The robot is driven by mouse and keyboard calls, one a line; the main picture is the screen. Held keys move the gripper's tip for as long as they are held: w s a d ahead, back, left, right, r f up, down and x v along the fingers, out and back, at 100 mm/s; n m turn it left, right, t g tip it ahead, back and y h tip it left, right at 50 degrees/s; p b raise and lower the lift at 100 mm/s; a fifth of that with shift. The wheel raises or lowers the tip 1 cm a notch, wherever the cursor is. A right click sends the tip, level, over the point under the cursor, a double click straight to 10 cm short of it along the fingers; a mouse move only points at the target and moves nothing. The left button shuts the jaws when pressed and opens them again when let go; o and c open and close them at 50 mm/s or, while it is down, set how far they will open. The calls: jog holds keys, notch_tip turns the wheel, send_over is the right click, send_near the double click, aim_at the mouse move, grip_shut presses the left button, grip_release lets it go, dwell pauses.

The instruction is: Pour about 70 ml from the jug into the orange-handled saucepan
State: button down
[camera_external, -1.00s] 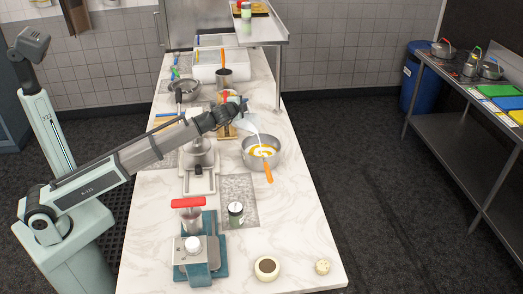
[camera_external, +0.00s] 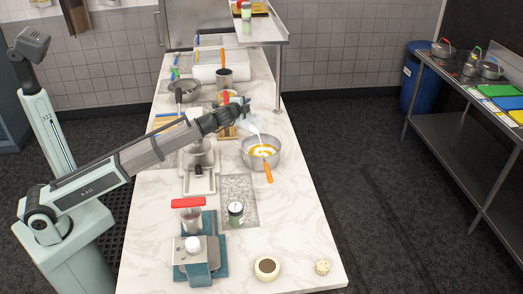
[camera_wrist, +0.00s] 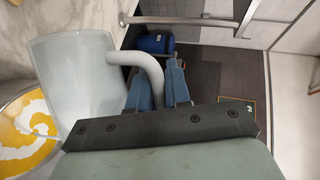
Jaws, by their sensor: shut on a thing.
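The jug (camera_wrist: 72,75) is pale and translucent, with a white handle (camera_wrist: 150,75). My gripper (camera_wrist: 160,88) is shut on this handle. In the external view my gripper (camera_external: 240,108) holds the jug tilted, up and to the left of the orange-handled saucepan (camera_external: 275,157). A white stream (camera_external: 257,131) runs from the jug into the saucepan. White swirls lie on yellow-orange contents in the pan. The saucepan's contents also show in the wrist view (camera_wrist: 30,130), at the left beside the jug. The jug is small and partly hidden by my gripper in the external view.
The saucepan's orange handle (camera_external: 268,173) points toward the front. A grey pot (camera_external: 200,155) and a scale-like tray (camera_external: 200,184) stand to its left. A dark-lidded jar (camera_external: 236,212) stands nearer the front.

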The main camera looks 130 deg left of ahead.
jog(key=shift+w, duration=0.15)
jog(key=s, duration=0.1)
jog(key=s+f+n, duration=0.1)
jog(key=s, duration=0.1)
jog(key=shift+s+f+t+h, duration=0.1)
jog(key=shift+f+t+h, duration=0.2)
jog(key=shift+f+t, duration=0.1)
jog(key=shift+s+a+r+n+t, duration=0.2)
jog(key=shift+n+t, duration=0.1)
jog(key=shift+n, duration=0.2)
jog(key=shift+s+r+n+t+h, duration=0.15)
jog(key=shift+s+r+n, duration=0.1)
jog(key=shift+r, duration=0.35)
jog(key=shift+s+r+n+t+h, duration=0.15)
jog(key=shift+r+n, duration=0.1)
jog(key=shift+r, duration=0.3)
jog(key=shift+s+r+n+t, duration=0.25)
jog(key=shift+r+n+t, duration=0.05)
jog(key=shift+r+n, duration=0.1)
jog(key=s+r+n+t, duration=0.3)
jog(key=s+n+t, duration=0.2)
jog(key=s+n, duration=0.1)
jog(key=shift+s+a+r+h, duration=0.25)
jog(key=shift+a+r+h, duration=0.05)
jog(key=shift+a+r, duration=0.1)
dwell(0.4)
